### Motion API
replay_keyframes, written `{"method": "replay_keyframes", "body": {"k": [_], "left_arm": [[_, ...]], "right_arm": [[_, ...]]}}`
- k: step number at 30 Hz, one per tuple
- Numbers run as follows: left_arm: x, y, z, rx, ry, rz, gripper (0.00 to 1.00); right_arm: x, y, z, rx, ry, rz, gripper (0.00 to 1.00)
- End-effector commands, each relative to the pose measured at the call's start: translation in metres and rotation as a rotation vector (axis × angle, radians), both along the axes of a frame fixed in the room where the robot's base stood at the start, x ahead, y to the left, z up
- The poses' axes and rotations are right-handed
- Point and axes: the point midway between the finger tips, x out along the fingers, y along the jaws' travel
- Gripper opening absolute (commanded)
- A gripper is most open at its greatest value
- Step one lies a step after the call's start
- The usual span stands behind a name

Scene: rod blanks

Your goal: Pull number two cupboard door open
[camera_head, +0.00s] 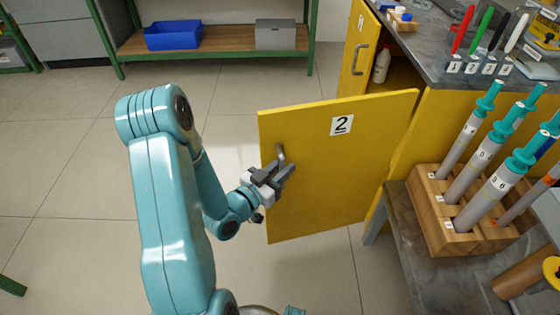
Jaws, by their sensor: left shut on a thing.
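The yellow cupboard door marked 2 (340,170) stands swung out from the yellow cupboard, well open. Its grey handle (280,152) is near the door's left edge. My left gripper (284,172) is at the handle, shut on it; the fingers partly hide the handle's lower part. My left arm reaches in from the left to the door. My right gripper is not in view.
Another yellow door (359,50) with a grey handle stands open behind, with a white bottle (381,65) inside. A wooden rack (427,216) with several numbered teal-capped rods stands on the grey bench at right. Floor left of the door is clear. A green-framed shelf (215,42) is at the back.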

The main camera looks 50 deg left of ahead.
Motion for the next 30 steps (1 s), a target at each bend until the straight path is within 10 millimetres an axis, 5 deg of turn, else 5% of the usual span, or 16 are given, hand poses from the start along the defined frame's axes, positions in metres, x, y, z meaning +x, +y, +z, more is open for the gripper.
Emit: {"method": "replay_keyframes", "body": {"k": [17,18,19,30], "left_arm": [[0.0002,-0.0030,0.0014,0.003,-0.006,0.011,0.00],[0.0001,-0.0032,0.0014,0.003,-0.006,0.011,0.37],[0.0000,-0.0034,0.0013,0.003,-0.006,0.011,0.42],[-0.0040,-0.0044,0.0028,0.000,-0.001,0.012,0.42]], "right_arm": [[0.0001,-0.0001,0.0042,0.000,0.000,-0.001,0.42],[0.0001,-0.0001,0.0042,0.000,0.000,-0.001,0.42],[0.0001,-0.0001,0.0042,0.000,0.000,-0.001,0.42],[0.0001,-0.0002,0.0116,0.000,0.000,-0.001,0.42]]}}
